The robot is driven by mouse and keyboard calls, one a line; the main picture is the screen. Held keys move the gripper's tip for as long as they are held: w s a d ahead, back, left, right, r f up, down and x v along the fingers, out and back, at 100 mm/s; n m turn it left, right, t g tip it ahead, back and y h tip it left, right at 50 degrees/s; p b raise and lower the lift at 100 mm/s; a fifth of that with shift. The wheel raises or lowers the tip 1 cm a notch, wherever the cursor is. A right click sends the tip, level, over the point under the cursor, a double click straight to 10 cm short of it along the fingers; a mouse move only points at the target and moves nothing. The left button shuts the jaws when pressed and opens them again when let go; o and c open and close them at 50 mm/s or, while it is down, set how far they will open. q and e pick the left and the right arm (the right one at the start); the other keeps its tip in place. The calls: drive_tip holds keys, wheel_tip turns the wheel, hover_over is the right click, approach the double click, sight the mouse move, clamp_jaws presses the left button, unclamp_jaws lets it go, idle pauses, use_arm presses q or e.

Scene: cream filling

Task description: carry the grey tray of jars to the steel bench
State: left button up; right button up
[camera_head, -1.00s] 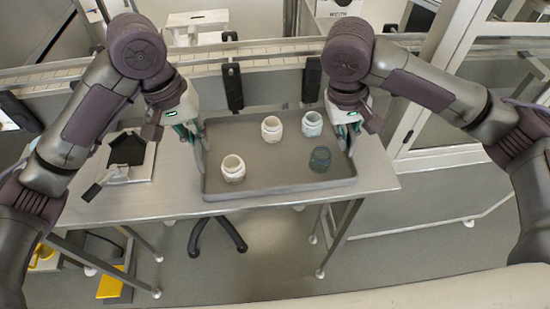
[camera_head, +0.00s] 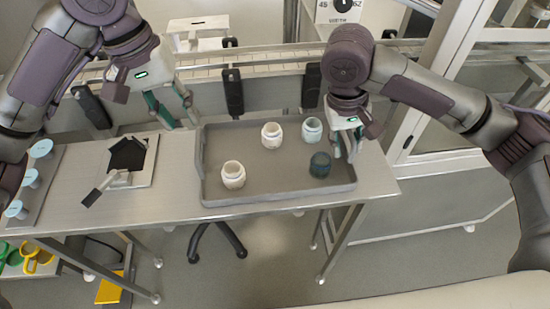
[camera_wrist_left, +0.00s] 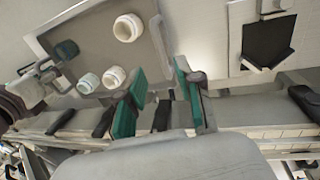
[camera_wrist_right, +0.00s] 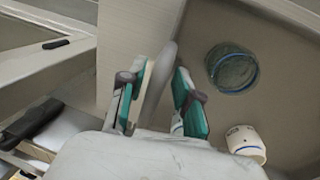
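The grey tray (camera_head: 209,150) lies on the steel bench (camera_head: 170,195). It holds two whitish jars, one at the front left (camera_head: 233,175) and one at the back (camera_head: 271,135), a pale blue jar (camera_head: 312,130) and a dark teal jar (camera_head: 320,165), all upright. My left gripper (camera_head: 180,121) is open and empty, above and beyond the tray's back left corner, clear of its wall. My right gripper (camera_head: 346,150) is at the tray's right end. In the right wrist view its fingers stand apart on both sides of the tray wall (camera_wrist_right: 160,85); firm contact is not visible.
A board with several pale blue discs (camera_head: 35,180) is at far left. A rail with black clamps (camera_head: 232,92) runs behind the bench. A glazed frame (camera_head: 420,105) stands at right.

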drive_tip(key=shift+r, duration=0.25)
use_arm(q)
drive_tip(key=r, duration=0.3)
drive_tip(key=shift+a, duration=0.3)
use_arm(e)
wheel_tip(320, 180, up, 11)
drive_tip(key=a, duration=0.2)
drive_tip(key=shift+a, duration=0.2)
drive_tip(key=shift+s, duration=0.1)
